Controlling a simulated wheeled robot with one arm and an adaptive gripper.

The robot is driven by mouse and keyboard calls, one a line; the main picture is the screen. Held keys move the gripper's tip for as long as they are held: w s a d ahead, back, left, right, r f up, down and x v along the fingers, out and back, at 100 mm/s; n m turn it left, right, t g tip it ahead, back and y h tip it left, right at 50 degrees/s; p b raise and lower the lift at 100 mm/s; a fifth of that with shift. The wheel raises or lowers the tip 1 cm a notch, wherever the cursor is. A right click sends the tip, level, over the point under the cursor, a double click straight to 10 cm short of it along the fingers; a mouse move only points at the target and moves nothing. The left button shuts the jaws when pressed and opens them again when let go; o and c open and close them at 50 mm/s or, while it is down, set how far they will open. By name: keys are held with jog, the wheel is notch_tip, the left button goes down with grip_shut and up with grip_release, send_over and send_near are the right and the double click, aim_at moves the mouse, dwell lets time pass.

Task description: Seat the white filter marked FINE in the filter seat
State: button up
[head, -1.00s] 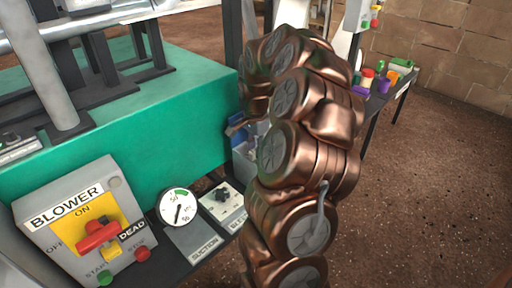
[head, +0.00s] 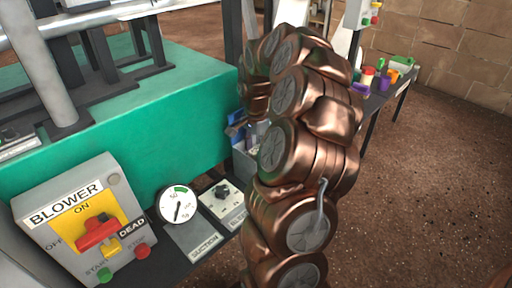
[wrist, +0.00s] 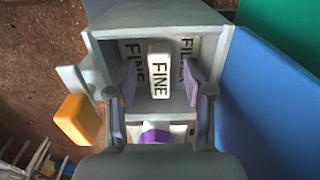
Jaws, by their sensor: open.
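The white filter marked FINE (wrist: 160,72) shows in the middle of the wrist view, inside a grey open-fronted housing (wrist: 150,17). The wall behind it carries a printed label, partly covered, with FINE to its left and FILTER to its right. My gripper (wrist: 160,88) is open, one finger on each side of the filter. I cannot tell whether either finger touches it, or how deep the filter sits. A purple and white piece (wrist: 155,136) shows below it, partly hidden by my gripper. In the head view my arm hides most of this area.
An orange block (wrist: 76,119) sticks out left of the housing. A blue panel (wrist: 265,100) stands close on the right. In the head view are the blower box (head: 85,220), a gauge (head: 178,204) and a side table with coloured items (head: 380,82).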

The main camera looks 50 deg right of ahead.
jog(key=shift+r, duration=0.1)
jog(key=shift+r+p, duration=1.05)
jog(key=shift+r, duration=1.6)
notch_tip(320, 180, up, 12)
